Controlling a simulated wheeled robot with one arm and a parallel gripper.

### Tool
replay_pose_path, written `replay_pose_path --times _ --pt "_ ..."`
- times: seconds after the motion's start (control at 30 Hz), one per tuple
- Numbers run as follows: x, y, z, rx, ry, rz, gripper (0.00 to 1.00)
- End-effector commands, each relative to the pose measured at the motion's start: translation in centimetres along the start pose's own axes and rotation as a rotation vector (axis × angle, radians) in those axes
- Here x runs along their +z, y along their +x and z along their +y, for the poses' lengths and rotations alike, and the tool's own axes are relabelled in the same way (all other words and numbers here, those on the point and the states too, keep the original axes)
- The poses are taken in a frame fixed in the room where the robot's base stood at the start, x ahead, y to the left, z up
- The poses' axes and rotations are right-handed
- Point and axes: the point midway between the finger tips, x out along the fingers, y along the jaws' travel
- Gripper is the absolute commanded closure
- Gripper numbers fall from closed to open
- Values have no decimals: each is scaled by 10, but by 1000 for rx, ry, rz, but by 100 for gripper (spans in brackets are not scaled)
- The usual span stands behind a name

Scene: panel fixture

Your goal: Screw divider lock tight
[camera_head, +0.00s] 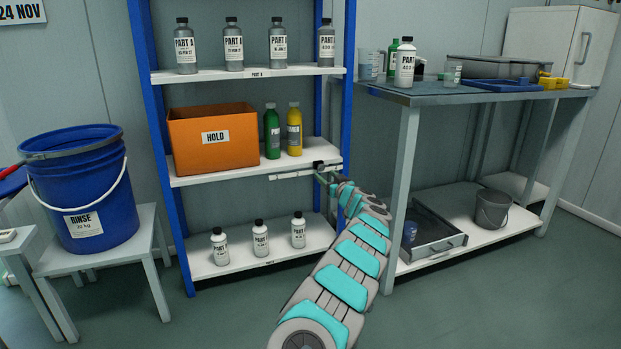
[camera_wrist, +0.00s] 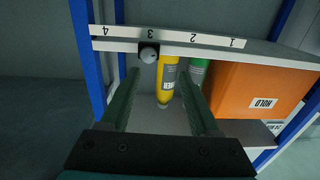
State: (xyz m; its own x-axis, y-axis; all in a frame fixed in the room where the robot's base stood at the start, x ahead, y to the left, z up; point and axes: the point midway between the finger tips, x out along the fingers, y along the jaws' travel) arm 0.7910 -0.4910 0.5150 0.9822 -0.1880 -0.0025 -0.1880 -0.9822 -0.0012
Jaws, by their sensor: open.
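The divider lock is a small dark block with a round grey knob (camera_wrist: 149,54), on the shelf's numbered edge strip (camera_wrist: 200,41) by the 3 mark in the wrist view. In the head view the dark lock (camera_head: 319,166) sits near the right end of the middle shelf's front edge. My gripper (camera_wrist: 158,76) is open and empty, its two fingers pointing at the shelf. The knob shows past the fingertips, a little left of the middle between them, and looks apart from both. In the head view my gripper (camera_head: 328,178) is just below and right of the lock. The thread is hidden.
Behind the edge stand a yellow bottle (camera_head: 294,130), a green bottle (camera_head: 272,132) and an orange HOLD box (camera_head: 214,138). A blue shelf post (camera_head: 347,100) is close right of my gripper. White bottles stand on the shelf below. The wrist view is upside down.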

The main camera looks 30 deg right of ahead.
Motion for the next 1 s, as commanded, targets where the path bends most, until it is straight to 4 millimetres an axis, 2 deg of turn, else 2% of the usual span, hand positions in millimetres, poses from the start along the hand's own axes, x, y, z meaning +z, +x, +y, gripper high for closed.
replay_pose_path --times 0.1,0.2,1.0 --pt "8 -6 20 41 -38 -1 38" --pt "7 -5 25 51 -46 1 38" --pt "5 59 27 47 -48 -1 38"
